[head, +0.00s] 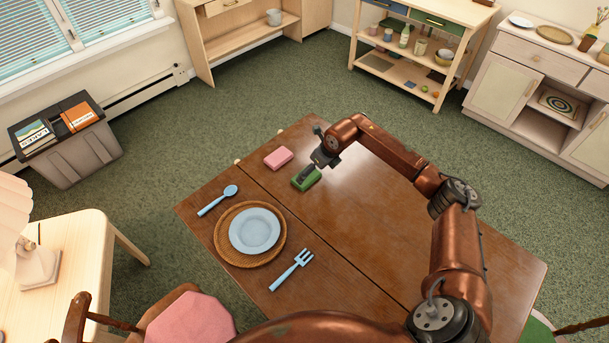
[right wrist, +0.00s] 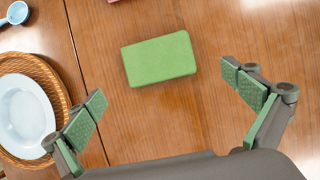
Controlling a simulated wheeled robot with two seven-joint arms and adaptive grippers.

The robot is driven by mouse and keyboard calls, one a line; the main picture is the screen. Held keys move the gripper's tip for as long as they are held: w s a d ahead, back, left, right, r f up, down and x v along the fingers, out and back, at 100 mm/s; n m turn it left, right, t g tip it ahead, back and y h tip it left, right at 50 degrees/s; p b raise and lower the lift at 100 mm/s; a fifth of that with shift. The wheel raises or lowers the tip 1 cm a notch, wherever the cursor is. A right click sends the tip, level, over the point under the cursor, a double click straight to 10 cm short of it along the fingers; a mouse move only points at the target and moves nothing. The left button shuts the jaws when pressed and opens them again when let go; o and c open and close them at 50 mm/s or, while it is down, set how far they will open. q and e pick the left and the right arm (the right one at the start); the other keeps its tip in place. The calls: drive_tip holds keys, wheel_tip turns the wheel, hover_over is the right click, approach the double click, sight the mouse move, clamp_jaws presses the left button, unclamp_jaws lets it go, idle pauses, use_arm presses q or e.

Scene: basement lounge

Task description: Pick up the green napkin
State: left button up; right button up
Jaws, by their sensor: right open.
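The green napkin (head: 311,183) lies folded on the brown wooden table (head: 400,238), near its far edge. In the right wrist view the napkin (right wrist: 160,60) is a flat green rectangle, fully visible ahead of my right gripper (right wrist: 165,88). My right gripper is open, with one finger to either side and nothing between them. In the head view my right gripper (head: 314,168) is over the napkin and hides part of it. I cannot tell the exact height between them. My left gripper is not in view.
A pink folded cloth (head: 279,158) lies left of the napkin. A blue plate (head: 254,230) on a woven mat (head: 222,242), a blue spoon (head: 217,200) and a blue fork (head: 291,270) are nearer. The table's right part is clear.

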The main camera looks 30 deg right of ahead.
drive_tip(key=x, duration=0.4)
drive_tip(key=shift+w+a+b, duration=0.35)
drive_tip(key=shift+w, duration=0.05)
drive_tip(key=shift+x, duration=1)
drive_tip(key=shift+d, duration=0.15)
drive_tip(key=c, duration=1.1)
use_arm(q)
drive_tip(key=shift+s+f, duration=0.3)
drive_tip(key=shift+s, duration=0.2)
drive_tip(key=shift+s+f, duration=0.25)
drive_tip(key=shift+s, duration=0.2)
use_arm(e)
drive_tip(key=shift+c, duration=0.2)
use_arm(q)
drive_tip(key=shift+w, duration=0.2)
